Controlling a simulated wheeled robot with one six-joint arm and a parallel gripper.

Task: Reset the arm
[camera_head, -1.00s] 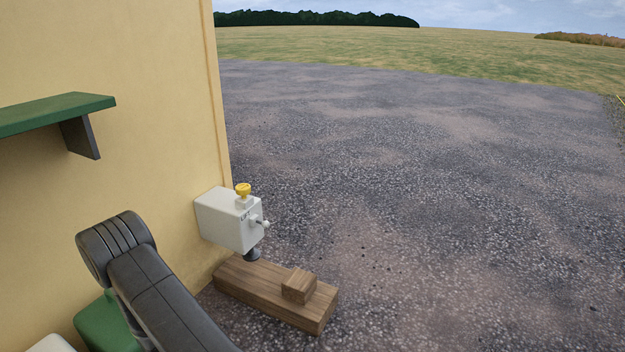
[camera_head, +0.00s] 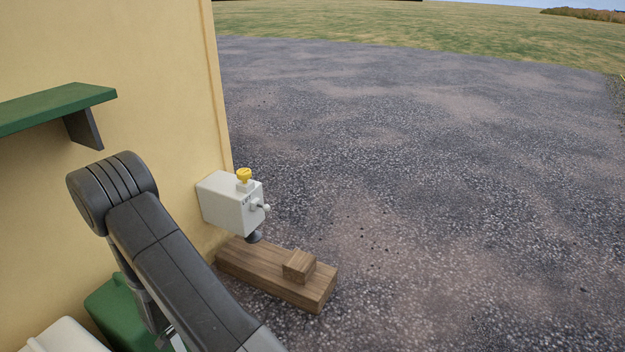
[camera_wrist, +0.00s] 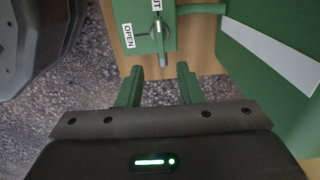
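My gripper (camera_wrist: 158,78) shows in the wrist view with its two green fingers apart and nothing visible between them. Ahead of the fingertips is a green box (camera_wrist: 145,35) with an OPEN label, a second label partly cut off, and a small grey lever (camera_wrist: 157,30). I cannot tell whether the fingers touch the box. In the head view my arm (camera_head: 165,250) rises at the lower left, and my gripper is not visible there.
A white box with a yellow knob (camera_head: 231,203) is by the wall corner, above a wooden beam with a block (camera_head: 265,270). A green shelf (camera_head: 60,105) juts from the cream wall (camera_head: 130,40). A green container (camera_head: 113,308) is behind my arm. Open gravel lies right.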

